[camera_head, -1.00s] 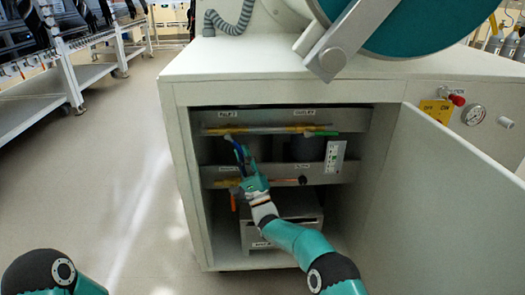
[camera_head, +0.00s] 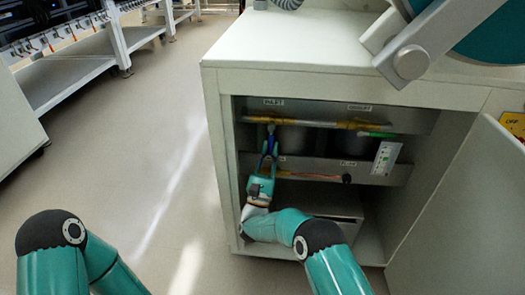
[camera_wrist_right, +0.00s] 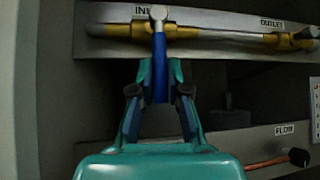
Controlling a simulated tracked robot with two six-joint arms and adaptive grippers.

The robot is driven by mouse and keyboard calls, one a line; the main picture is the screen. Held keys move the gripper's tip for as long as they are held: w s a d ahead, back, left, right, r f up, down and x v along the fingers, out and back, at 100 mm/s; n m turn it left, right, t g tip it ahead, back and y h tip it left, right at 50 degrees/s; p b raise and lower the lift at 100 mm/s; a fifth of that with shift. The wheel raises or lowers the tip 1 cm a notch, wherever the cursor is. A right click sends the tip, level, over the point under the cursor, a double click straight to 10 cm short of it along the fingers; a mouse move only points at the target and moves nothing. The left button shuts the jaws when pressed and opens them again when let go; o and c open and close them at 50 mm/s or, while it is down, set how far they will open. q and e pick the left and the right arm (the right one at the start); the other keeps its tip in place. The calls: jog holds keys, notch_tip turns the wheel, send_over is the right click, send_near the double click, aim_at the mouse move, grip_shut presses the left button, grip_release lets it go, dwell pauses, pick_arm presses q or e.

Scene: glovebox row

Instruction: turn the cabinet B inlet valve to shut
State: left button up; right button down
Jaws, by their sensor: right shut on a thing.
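The inlet valve's blue lever (camera_head: 270,143) hangs straight down from the pipe below the INLET label (camera_head: 273,102), inside the open cabinet. The lever stands across the pipe. It also shows in the right wrist view (camera_wrist_right: 160,50), pointing from its round pivot toward my gripper. No letter naming the cabinet is readable. My left arm shows at the lower left, but its gripper is out of view.
The outlet valve's green lever (camera_head: 376,134) lies along the same pipe to the right. A lower rail carries an orange rod with a black knob (camera_head: 347,179) near the FLOW label (camera_wrist_right: 285,129). A white panel (camera_head: 386,158) is at right. The cabinet door (camera_head: 470,205) stands open.

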jog(key=shift+w+a+r, duration=0.1)
jog(key=shift+w+r, duration=0.05)
jog(key=shift+r, duration=0.15)
jog(key=c, duration=1.3)
grip_release()
jog(key=shift+o, duration=0.7)
jog(key=shift+f, duration=0.1)
jog(key=shift+f+h, duration=0.1)
jog(key=shift+h, duration=0.2)
